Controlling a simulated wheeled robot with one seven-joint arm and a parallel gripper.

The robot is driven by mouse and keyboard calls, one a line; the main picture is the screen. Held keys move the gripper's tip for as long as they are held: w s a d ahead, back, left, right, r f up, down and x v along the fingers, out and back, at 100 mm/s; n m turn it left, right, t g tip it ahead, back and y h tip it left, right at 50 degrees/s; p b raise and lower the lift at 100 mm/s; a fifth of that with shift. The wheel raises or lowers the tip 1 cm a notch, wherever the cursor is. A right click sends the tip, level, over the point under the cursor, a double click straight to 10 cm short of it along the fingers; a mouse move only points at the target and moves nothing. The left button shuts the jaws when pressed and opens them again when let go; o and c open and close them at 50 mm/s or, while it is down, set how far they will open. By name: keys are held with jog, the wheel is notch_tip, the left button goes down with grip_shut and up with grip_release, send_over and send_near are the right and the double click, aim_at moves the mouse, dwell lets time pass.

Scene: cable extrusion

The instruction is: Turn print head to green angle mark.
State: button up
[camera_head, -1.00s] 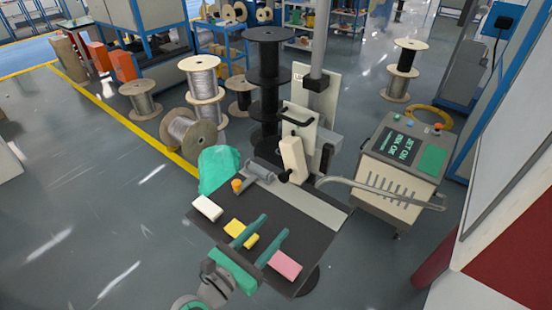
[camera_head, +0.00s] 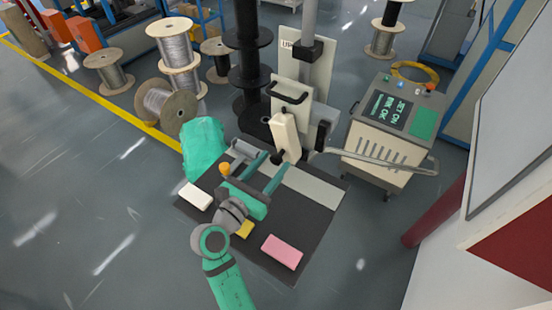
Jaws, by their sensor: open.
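The cream print head (camera_head: 285,134) hangs tilted on the upright stand at the back of the dark work table (camera_head: 310,213). Its dark lower end is over the pale strip (camera_head: 312,184). My gripper (camera_head: 277,160) is open, with its two green fingers pointing toward the print head's lower end. The fingertips are close to the head, one on the left and one just in front at the right. I cannot tell whether they touch it. No green angle mark can be made out at this size.
A white block (camera_head: 196,196), a pink block (camera_head: 282,252) and a partly hidden yellow block (camera_head: 245,229) lie on the table. An orange knob (camera_head: 224,169) and a grey roller (camera_head: 243,150) are left of the fingers. The printer cabinet (camera_head: 375,155) stands right, with a grey hose (camera_head: 385,162) in front.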

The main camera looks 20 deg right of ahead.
aim_at(282, 145)
jog(key=shift+x, duration=1.2)
jog(key=shift+c, duration=0.7)
grip_shut()
